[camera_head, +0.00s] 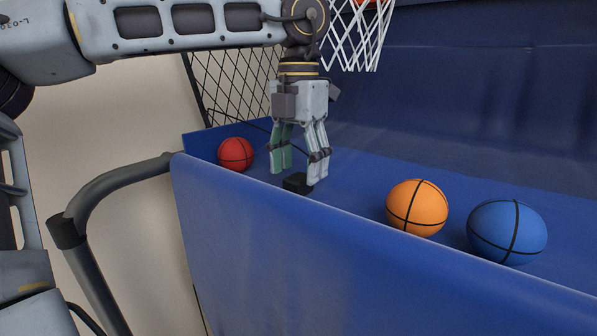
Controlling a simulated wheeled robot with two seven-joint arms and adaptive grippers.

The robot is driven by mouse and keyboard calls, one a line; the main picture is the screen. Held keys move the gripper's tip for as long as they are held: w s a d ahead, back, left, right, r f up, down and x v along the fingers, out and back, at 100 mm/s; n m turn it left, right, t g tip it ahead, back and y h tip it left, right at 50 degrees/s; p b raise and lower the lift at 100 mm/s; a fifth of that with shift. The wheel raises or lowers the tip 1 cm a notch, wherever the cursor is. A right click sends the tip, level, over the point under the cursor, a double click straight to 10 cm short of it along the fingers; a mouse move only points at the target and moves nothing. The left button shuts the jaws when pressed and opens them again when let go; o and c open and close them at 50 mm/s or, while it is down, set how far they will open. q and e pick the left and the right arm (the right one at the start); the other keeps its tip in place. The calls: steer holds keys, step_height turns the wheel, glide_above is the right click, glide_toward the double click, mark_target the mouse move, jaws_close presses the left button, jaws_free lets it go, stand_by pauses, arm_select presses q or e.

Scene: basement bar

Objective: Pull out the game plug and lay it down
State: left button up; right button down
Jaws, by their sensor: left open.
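A small black block (297,183), which looks like the game plug, sits on the blue deck (350,180) of a basketball game, partly behind its front edge. I cannot tell whether it is plugged into anything. My left gripper (299,170) points straight down over it with its fingers apart and nothing held between them. The fingertips are close above or around the block; I cannot tell if they touch it. A thin dark line, perhaps a cord, runs behind the gripper. My right gripper is out of view.
A red ball (236,154) lies left of the gripper. An orange ball (417,208) and a blue ball (506,232) lie to the right. A white hoop net (358,35) hangs above. A grey tube rail (118,188) and the padded blue front wall (330,265) stand nearest.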

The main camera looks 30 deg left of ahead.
arm_select(q)
step_height(320, 180, up, 10)
stand_by(0.6)
steer(key=shift+f, duration=0.1)
stand_by(0.5)
